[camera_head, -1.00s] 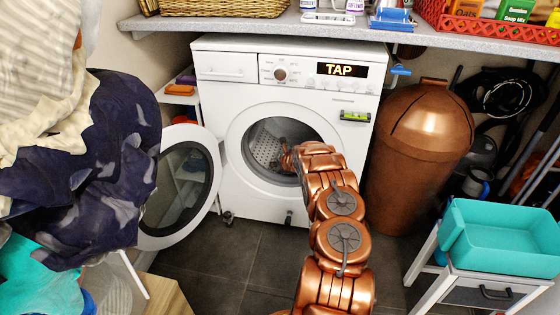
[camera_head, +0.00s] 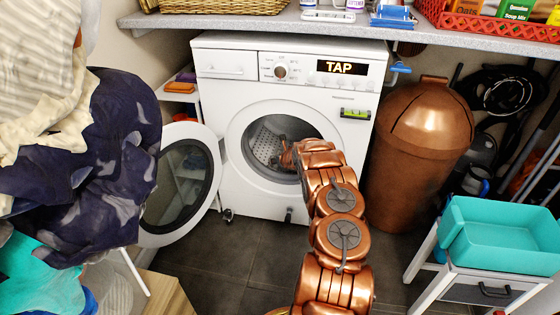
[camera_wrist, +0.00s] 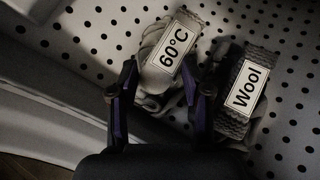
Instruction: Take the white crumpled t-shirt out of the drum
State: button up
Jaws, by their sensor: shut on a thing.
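The white crumpled t-shirt (camera_wrist: 150,44) lies in the drum and looks pale grey in the dim wrist view. A label reading "60°C" is on it. My gripper (camera_wrist: 158,78) has one dark finger on each side of the t-shirt and is shut on it. The perforated drum wall (camera_wrist: 95,30) is around and behind it. In the head view my arm reaches through the round opening of the drum (camera_head: 264,143). My gripper and the t-shirt are hidden there by the arm and the opening.
A dark grey knitted item (camera_wrist: 238,120) labelled "Wool" lies close to the right finger. The washer door (camera_head: 182,185) stands open at the left. A copper bin (camera_head: 420,150) stands right of the washer (camera_head: 220,75). Dark floor is free in front.

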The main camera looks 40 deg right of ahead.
jog(key=shift+r, duration=0.5)
jog(key=shift+c, duration=1.2)
jog(key=shift+r+p, duration=1.5)
jog(key=shift+r, duration=1.45)
jog(key=shift+s+a+f+b, duration=0.1)
jog(key=shift+a+f+b, duration=0.1)
jog(key=shift+b, duration=0.5)
jog(key=shift+a+r+b, duration=0.2)
jog(key=shift+a+b, duration=0.1)
jog(key=shift+b, duration=0.8)
jog(key=shift+s+a, duration=0.1)
jog(key=shift+s, duration=0.05)
jog(key=b, duration=0.2)
jog(key=shift+s+a+b, duration=0.25)
jog(key=shift+s+b, duration=0.05)
jog(key=shift+s+a+b, duration=0.1)
jog(key=shift+b, duration=0.2)
